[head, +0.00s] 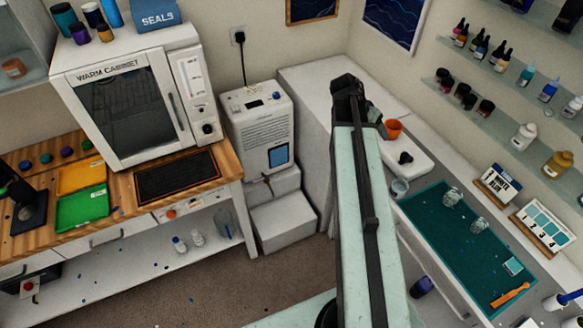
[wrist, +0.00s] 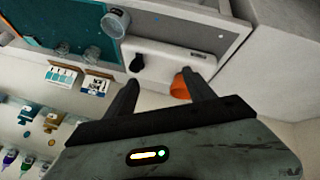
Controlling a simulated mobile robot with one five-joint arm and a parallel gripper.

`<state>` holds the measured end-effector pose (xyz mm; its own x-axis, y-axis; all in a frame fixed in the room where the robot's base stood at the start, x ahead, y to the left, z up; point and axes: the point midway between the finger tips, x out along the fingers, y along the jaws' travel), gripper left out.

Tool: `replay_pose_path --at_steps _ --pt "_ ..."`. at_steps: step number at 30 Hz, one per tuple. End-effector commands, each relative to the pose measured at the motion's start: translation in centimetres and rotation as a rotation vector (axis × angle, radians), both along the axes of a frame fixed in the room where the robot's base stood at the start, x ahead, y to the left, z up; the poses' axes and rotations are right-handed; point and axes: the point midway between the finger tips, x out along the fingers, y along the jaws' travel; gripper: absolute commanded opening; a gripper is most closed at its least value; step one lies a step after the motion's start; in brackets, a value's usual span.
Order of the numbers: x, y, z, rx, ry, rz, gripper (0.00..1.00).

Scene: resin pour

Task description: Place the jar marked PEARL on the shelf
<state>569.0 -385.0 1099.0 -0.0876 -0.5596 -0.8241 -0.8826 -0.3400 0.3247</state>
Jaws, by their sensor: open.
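No label reading PEARL is legible in either view, so I cannot tell which jar is the PEARL one. Several small dark-lidded jars (head: 463,90) stand on the lower glass shelf (head: 505,132) at the right wall in the head view. A dark blue jar (head: 421,287) sits low, below the right counter. My gripper (wrist: 162,88) is open, with nothing between its fingers. In the head view my arm reaches up and away, and its end (head: 347,88) is above the far end of the right counter. An orange cup (wrist: 180,88) appears behind the right finger in the wrist view.
A white slab (head: 405,160) bears a small black object near the orange cup. A clear cup (head: 399,188) stands beside the teal mat (head: 440,230), which holds two clear cups and an orange tool (head: 510,294). The warm cabinet (head: 130,105) stands at left. Floor between benches is open.

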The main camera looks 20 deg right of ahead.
Motion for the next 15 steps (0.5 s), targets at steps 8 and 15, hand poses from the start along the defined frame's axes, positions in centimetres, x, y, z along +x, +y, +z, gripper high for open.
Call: replay_pose_path --at_steps 8,15 --pt "2.2 29.5 -3.9 0.445 0.196 0.79 0.62" --pt "0.5 38.7 -4.2 0.583 0.251 1.08 0.62"
